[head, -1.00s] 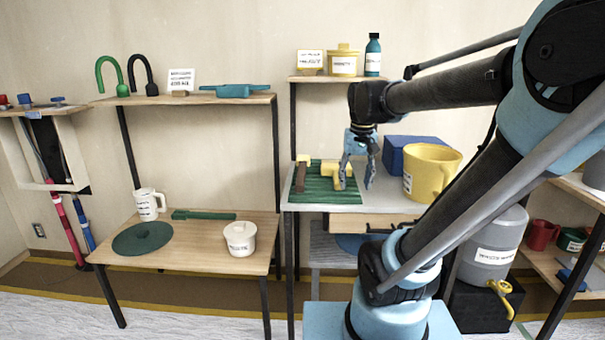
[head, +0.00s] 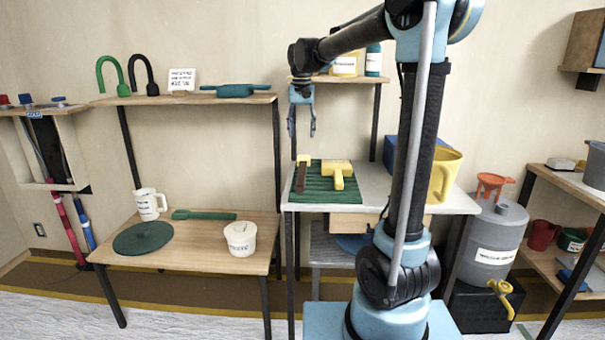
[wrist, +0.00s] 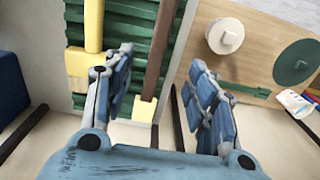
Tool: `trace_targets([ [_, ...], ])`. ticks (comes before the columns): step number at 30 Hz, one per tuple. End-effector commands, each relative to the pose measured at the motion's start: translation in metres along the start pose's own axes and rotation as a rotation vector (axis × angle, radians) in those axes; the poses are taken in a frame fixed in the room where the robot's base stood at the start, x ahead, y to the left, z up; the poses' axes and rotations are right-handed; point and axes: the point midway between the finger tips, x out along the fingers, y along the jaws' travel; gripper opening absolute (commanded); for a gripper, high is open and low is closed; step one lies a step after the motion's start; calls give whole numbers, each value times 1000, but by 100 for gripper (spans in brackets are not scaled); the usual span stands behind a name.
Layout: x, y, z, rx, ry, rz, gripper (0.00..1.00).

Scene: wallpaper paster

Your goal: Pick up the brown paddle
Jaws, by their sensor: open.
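The brown paddle (head: 301,178), a narrow brown bar with a pale end, lies along the left side of a green ribbed mat (head: 322,190) on the white-topped table. In the wrist view the brown paddle (wrist: 159,52) shows between the fingers, its pale end nearest the gripper. My gripper (head: 302,130) is open and empty, pointing down above the paddle and clear of the table. Its two blue fingers (wrist: 158,72) stand wide apart in the wrist view, either side of the paddle's line.
A yellow T-shaped tool (head: 339,174) lies on the mat to the paddle's right. A yellow mug (head: 445,175) stands on the table's right side. A shelf (head: 350,79) with bottles is behind. A wooden table (head: 190,260) stands left.

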Motion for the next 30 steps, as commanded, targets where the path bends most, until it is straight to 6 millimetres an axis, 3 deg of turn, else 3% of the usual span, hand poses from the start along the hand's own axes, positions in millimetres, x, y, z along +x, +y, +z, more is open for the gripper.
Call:
trace_targets([
  [5, 19, -2, -2, 1, -1, 0, 52],
  [21, 107, -2, -1, 0, -1, 0, 52],
  [30, 126, -2, -1, 0, -1, 0, 52],
])
